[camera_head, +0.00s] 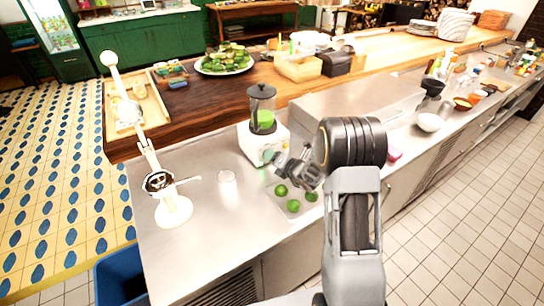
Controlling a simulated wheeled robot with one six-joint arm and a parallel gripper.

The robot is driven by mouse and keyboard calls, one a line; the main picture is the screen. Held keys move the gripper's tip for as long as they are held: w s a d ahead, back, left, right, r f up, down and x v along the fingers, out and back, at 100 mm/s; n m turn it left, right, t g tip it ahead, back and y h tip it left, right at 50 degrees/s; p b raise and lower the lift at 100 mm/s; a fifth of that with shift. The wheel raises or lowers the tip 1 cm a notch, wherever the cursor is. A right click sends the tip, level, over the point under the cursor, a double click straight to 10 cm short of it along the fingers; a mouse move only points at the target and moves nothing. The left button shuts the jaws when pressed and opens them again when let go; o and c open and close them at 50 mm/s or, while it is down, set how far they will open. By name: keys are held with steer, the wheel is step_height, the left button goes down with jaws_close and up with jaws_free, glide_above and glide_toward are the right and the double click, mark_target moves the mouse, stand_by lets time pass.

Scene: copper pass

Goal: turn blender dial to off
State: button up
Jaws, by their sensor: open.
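The blender has a white base (252,141) and a clear jug (262,108) with green contents and a dark lid. It stands upright on the steel counter, left of my arm. Its dial (268,153) seems to be on the front of the base, but it is too small to tell which way it points. My gripper (284,166) is at the front right of the base, close to the dial side. I cannot tell whether it touches. It is open, and part of the base's right side is hidden behind it.
Limes (281,190) lie in a shallow tray just below my gripper. A glass (227,180) and a white-based citrus press (173,209) stand to the left on the counter. A raised wooden ledge (200,106) runs behind the blender. A white bowl (430,122) sits farther right.

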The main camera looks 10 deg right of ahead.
steer(key=shift+x, duration=0.85)
steer(key=shift+c, duration=0.3)
